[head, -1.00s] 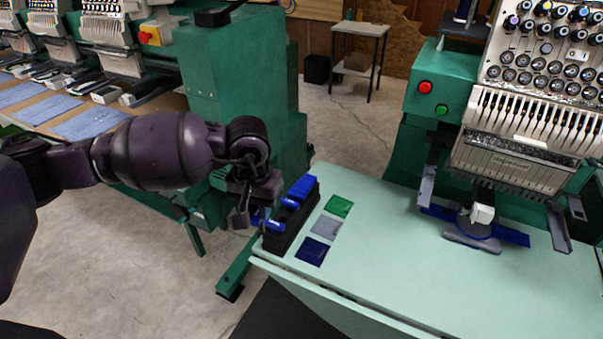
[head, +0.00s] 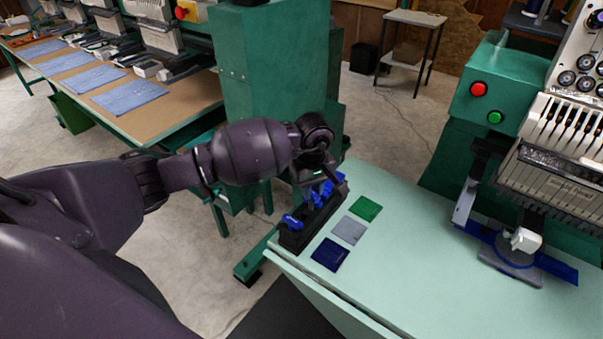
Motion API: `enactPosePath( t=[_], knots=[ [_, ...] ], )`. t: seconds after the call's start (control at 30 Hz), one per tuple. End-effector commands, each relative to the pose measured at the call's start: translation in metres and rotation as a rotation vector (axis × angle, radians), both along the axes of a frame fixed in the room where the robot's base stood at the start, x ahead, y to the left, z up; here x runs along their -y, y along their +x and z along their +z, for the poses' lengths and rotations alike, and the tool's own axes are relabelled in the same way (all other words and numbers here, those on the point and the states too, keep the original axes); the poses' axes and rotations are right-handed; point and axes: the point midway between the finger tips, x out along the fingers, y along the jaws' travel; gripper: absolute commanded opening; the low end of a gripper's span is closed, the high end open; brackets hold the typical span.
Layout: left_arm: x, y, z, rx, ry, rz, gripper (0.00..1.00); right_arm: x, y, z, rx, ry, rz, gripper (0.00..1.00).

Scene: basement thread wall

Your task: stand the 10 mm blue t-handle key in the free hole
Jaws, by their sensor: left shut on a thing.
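A black holder block (head: 290,241) stands along the left edge of the pale green table, with blue t-handle keys in its row. One blue handle (head: 292,221) shows at the near end; more blue handles (head: 328,184) crowd together toward the far end. My left gripper (head: 312,194) is over the middle to far part of the block. It is shut on a blue t-handle key, mostly hidden by the gripper and the neighbouring handles. I cannot make out the key's shaft, its size mark or the free hole. My right gripper is out of view.
Green, grey and dark blue cloth squares (head: 348,230) lie right of the block. The embroidery machine head (head: 560,150) stands at the right with a blue hoop piece (head: 556,268) under it. The table's middle is clear. A green machine cabinet (head: 270,85) stands behind my arm.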

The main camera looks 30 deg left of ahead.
Motion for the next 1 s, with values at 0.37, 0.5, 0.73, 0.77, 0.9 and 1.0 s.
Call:
enactPosePath(
  t=[0.37,0.5,0.73,0.77,0.9,1.0],
  knots=[
    [-0.027,0.004,-0.003,0.000,0.000,0.490,0.00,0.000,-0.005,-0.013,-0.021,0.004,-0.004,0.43],
    [-0.027,0.004,-0.004,0.000,0.000,0.520,0.00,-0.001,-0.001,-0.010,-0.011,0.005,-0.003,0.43],
    [-0.027,0.004,-0.013,0.000,0.000,0.520,0.00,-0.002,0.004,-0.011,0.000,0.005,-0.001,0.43],
    [-0.027,0.004,-0.015,0.000,0.000,0.520,0.00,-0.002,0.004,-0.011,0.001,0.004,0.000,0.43],
    [-0.026,0.003,-0.026,-0.003,0.000,0.519,0.00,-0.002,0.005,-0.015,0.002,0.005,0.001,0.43],
    [-0.027,0.004,-0.034,-0.002,0.000,0.519,0.00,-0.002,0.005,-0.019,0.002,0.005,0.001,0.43]
  ],
)
